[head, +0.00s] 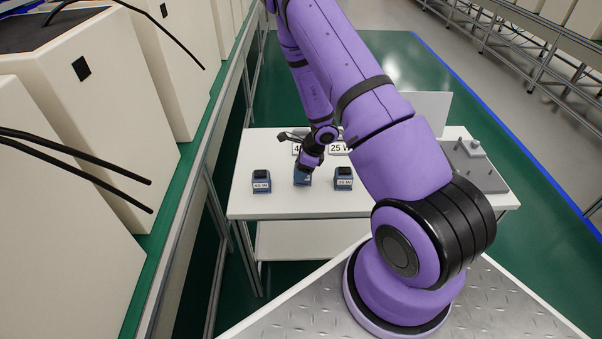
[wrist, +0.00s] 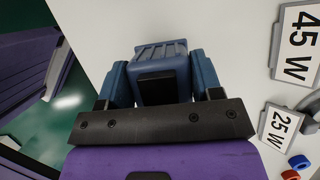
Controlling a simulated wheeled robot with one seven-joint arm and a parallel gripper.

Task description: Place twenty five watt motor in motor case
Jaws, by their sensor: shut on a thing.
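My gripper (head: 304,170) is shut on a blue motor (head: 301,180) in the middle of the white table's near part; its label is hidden. In the wrist view, my gripper's two blue fingers (wrist: 157,85) stand on either side of the ribbed blue motor (wrist: 160,58) with its black block. I cannot tell whether the motor touches the table. A second blue motor (head: 261,182) to the left has a label that seems to read 45 W. A third motor (head: 343,179) stands to the right, its label too small to read surely. No motor case is clearly recognisable.
The white table (head: 400,200) carries a "25 W" sign (head: 340,148) at the back and a grey fixture (head: 474,163) at the right. In the wrist view, a "45 W" sign (wrist: 300,42) and red and blue rings (wrist: 298,162) show. Cream cabinets (head: 60,180) line the left.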

